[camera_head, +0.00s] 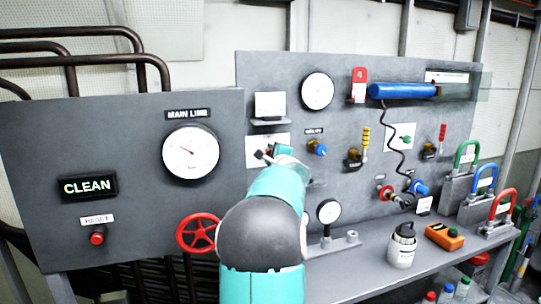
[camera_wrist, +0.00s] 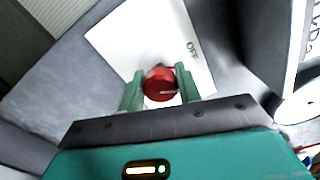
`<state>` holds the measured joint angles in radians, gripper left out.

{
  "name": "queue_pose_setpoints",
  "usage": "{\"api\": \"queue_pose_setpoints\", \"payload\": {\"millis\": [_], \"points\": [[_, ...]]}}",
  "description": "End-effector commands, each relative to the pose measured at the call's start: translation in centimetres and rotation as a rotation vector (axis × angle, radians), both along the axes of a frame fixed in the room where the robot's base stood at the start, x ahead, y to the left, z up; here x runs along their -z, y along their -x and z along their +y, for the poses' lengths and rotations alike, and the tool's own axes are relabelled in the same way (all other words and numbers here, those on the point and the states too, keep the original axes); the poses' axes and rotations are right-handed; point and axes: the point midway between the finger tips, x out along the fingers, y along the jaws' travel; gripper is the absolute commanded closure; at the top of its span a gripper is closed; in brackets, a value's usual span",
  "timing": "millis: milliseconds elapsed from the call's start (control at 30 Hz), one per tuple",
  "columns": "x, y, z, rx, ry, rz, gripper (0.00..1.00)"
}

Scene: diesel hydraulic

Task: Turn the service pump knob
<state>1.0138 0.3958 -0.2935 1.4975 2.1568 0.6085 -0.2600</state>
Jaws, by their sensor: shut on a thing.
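The red round knob (camera_wrist: 159,84) sits on a white plate (camera_wrist: 130,38) with the word OFF printed beside it in the wrist view. My gripper (camera_wrist: 160,74) is shut on the knob, one green finger on each side. A pale line shows on the knob's face. In the head view my gripper (camera_head: 272,156) is at the white plate (camera_head: 253,146) on the grey panel, below a small white-faced box. The knob is hidden there by my gripper and arm.
A red handwheel (camera_head: 198,233) is left of my arm. A shelf (camera_head: 345,270) below holds a canister (camera_head: 401,247) and padlocks.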

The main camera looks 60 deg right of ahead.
Motion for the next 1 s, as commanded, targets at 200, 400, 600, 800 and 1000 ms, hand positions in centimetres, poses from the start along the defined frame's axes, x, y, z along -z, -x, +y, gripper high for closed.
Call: {"api": "queue_pose_setpoints", "payload": {"millis": [200, 400, 600, 800, 1000], "points": [[-0.02, -0.16, 0.04, -0.002, 0.141, 0.139, 0.89], [0.0, -0.13, 0.03, -0.002, 0.247, 0.245, 0.89], [0.0, -0.11, 0.02, -0.001, 0.318, 0.314, 0.89], [-0.01, -0.08, 0.01, 0.0, 0.351, 0.349, 0.89], [-0.01, -0.08, 0.01, 0.0, 0.361, 0.358, 0.89]]}}
